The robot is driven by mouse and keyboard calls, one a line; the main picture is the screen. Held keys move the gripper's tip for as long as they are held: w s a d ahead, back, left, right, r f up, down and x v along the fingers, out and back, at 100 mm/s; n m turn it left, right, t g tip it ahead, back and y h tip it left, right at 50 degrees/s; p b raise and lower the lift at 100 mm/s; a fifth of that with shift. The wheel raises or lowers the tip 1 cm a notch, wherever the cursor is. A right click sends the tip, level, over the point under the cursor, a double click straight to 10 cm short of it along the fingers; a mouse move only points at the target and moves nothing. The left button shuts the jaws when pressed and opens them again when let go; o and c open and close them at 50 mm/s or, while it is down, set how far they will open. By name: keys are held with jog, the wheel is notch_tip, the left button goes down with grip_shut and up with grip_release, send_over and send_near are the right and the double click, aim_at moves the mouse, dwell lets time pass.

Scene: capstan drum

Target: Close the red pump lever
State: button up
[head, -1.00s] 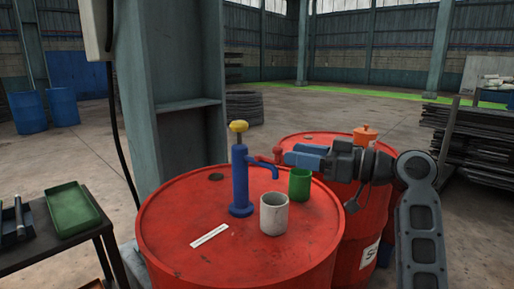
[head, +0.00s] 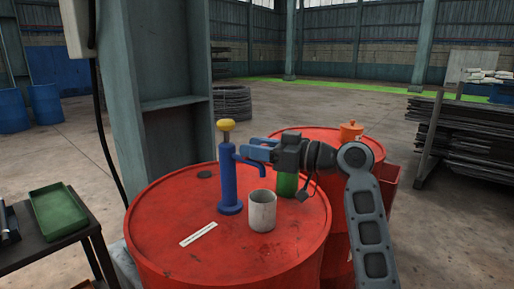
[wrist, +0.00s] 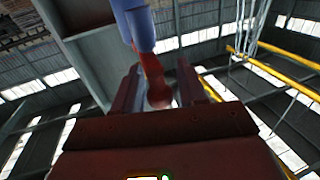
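The blue pump (head: 229,182) with a yellow top knob (head: 226,125) stands upright on the front red drum (head: 165,255). Its red lever (wrist: 153,72) shows in the wrist view below a blue pump part (wrist: 140,30). The lever's rounded end lies between my two fingers, with small gaps at its sides. My gripper (head: 260,149) is at the pump's right side, above the spout, fingers apart. It also shows in the wrist view (wrist: 160,90). In the head view the fingers hide the lever.
A white cup (head: 262,212) stands in front of the spout. A green cup (head: 287,185) stands just below my gripper, partly hidden. A white strip (head: 198,234) lies on the drum. An orange pot (head: 351,130) sits on the rear drum (head: 322,137). A steel column (head: 168,120) rises behind.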

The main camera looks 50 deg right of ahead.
grip_shut()
jog(key=shift+a+h, duration=0.1)
jog(key=shift+h, duration=0.2)
jog(key=shift+w+a+f+m+g+h+b, duration=0.1)
jog(key=shift+w+a+m+g+h+b, duration=0.55)
jog(key=shift+m+g+h, duration=2.05)
jog(key=shift+w+a+f+m+g+h+b, duration=0.1)
jog(key=shift+w+a+m+g+h+b, duration=0.8)
jog(key=shift+m+h, duration=3.05)
jog(key=shift+w+f+m+g+h+b, duration=0.1)
jog(key=shift+w+m+g+h+b, duration=0.75)
jog(key=shift+m+g+h, duration=2.5)
jog(key=shift+s+n+t+h+b, duration=0.35)
jog(key=shift+n+t+h+b, duration=0.05)
jog(key=shift+n+t+h, duration=0.55)
